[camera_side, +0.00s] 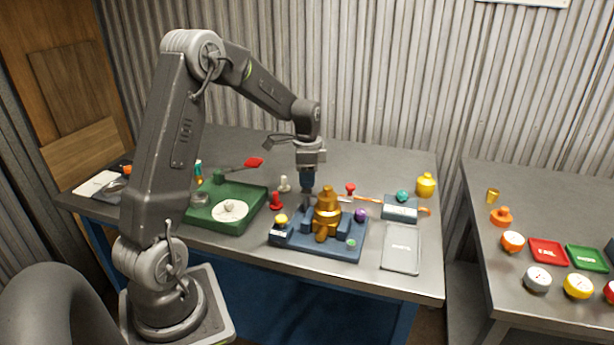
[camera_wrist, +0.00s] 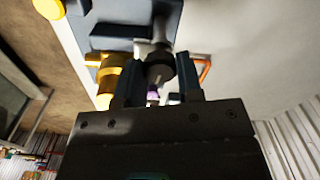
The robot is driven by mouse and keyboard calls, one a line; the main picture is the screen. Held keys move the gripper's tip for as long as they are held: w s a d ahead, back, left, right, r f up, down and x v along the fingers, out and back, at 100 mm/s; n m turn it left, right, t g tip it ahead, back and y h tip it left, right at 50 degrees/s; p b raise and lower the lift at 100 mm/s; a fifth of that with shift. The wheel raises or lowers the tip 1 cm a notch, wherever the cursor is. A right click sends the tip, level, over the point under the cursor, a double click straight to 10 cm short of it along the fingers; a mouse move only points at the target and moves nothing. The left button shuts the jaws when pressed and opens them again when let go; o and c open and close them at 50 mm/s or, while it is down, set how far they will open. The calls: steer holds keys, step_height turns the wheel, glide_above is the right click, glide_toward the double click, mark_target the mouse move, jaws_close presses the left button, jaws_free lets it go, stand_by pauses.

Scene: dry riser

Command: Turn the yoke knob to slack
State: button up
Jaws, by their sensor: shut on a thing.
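The brass valve body (camera_side: 326,214) stands upright on a dark blue fixture (camera_side: 336,251) on the bench. My gripper (camera_side: 308,190) points down just behind and left of the brass body in the side view. In the wrist view, my gripper (camera_wrist: 160,88) has its two fingers either side of a dark round knob (camera_wrist: 158,64), which I take as the yoke knob, and is shut on it. The brass body (camera_wrist: 108,80) is close beside the left finger there. In the side view the knob is hidden, and its marks and turn angle cannot be read.
A yellow ball knob (camera_side: 281,219) and a purple one (camera_side: 361,215) flank the brass body. A green tray (camera_side: 253,200) lies to the left, a grey plate (camera_side: 402,249) to the right. Red and white pegs stand behind. A second bench (camera_side: 537,195) holds gauges and small trays.

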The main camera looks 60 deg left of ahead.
steer(key=shift+n, duration=0.3)
steer(key=n, duration=0.4)
steer(key=shift+n, duration=0.3)
steer(key=n, duration=0.4)
steer(key=shift+r+n, duration=0.1)
steer(key=shift+n, duration=0.2)
steer(key=n, duration=0.5)
steer(key=shift+n, duration=2.5)
steer(key=o, duration=0.9)
